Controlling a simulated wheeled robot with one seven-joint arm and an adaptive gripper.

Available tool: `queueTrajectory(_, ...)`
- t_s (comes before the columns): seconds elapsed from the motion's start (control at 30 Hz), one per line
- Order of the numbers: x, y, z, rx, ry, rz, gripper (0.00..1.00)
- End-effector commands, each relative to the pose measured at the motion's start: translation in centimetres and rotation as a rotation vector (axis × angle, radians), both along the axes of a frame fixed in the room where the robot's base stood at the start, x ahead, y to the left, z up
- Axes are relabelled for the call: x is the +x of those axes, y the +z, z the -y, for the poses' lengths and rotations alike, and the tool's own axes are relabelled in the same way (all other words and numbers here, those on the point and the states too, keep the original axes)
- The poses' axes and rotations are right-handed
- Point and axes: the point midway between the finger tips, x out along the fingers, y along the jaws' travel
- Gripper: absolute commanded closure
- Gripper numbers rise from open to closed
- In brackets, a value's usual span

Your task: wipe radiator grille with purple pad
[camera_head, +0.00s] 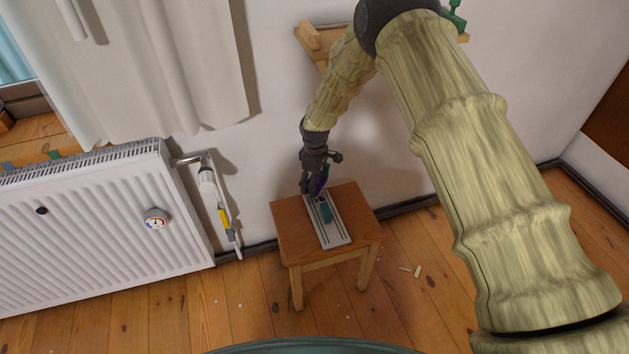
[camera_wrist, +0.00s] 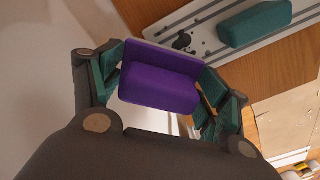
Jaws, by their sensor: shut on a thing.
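The purple pad (camera_wrist: 160,82) is held between the green-faced fingers of my gripper (camera_wrist: 165,85) in the wrist view. In the head view my gripper (camera_head: 314,182) is over the back left of a small wooden stool, with the purple pad (camera_head: 322,180) showing only as a sliver. The pad appears raised above the stool; whether it touches anything below I cannot tell. The radiator (camera_head: 90,225) is white, with a grille (camera_head: 80,158) along its top edge, at the left of the head view. My gripper is well to the right of it.
A grey slotted tray (camera_head: 335,233) lies on the stool (camera_head: 290,228) and holds a teal block (camera_head: 326,212). A valve pipe (camera_head: 208,180) stands right of the radiator, and a curtain (camera_head: 170,70) hangs above it. A wall shelf (camera_head: 312,45) is behind my arm. Small scraps (camera_head: 417,271) lie on the floor.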

Motion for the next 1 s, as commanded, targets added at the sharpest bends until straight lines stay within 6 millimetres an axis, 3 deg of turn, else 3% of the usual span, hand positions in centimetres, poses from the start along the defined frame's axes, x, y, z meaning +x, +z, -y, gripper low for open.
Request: queueTrajectory(1.0, 0.00, -0.82, 0.01, 0.000, 0.000, 0.000, 0.43)
